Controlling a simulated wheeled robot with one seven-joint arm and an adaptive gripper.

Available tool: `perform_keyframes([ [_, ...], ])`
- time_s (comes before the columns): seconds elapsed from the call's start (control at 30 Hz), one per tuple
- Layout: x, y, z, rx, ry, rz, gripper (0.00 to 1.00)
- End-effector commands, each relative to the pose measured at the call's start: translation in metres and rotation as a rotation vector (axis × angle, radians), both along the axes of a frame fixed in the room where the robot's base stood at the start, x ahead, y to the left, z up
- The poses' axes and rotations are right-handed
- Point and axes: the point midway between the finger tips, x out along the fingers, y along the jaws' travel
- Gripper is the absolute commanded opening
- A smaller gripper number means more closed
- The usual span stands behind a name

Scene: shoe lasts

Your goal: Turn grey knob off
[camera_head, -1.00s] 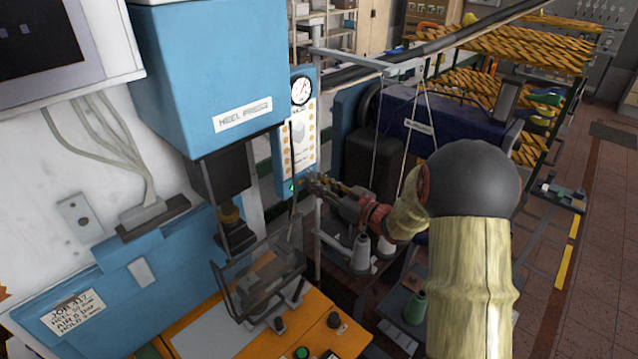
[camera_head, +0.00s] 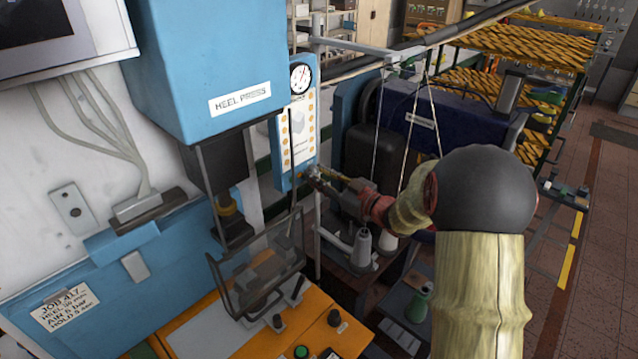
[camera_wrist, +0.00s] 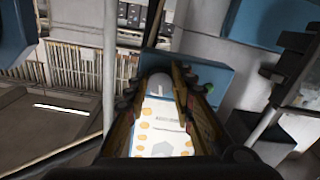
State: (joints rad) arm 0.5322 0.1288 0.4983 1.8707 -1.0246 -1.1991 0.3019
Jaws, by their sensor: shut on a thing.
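The control panel (camera_head: 299,125) is a blue box with a white face, orange dots and a round gauge on top, beside the heel press. My gripper (camera_head: 311,174) is at the panel's lower end, its fingertips against it. In the wrist view my gripper (camera_wrist: 166,82) is shut on a small pale grey part, the grey knob (camera_wrist: 158,83), between the fingertips. The panel's white face (camera_wrist: 163,142) shows below it in that view. In the head view the fingers hide the knob, so its turn angle cannot be told.
The blue heel press (camera_head: 215,70) stands left of the panel, with a clear guard (camera_head: 255,270) over an orange table (camera_head: 320,335). Thread cones (camera_head: 361,247) stand under my forearm. A dark blue machine (camera_head: 450,125) is behind my arm. A grey post (camera_wrist: 109,65) runs beside my gripper.

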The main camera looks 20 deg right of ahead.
Motion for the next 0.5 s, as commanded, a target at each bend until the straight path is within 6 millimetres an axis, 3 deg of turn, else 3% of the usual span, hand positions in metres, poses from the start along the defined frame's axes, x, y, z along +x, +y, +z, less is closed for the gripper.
perform_keyframes([
  [0.5, 0.0007, -0.0017, -0.0044, -0.457, -0.188, -0.001, 0.0],
])
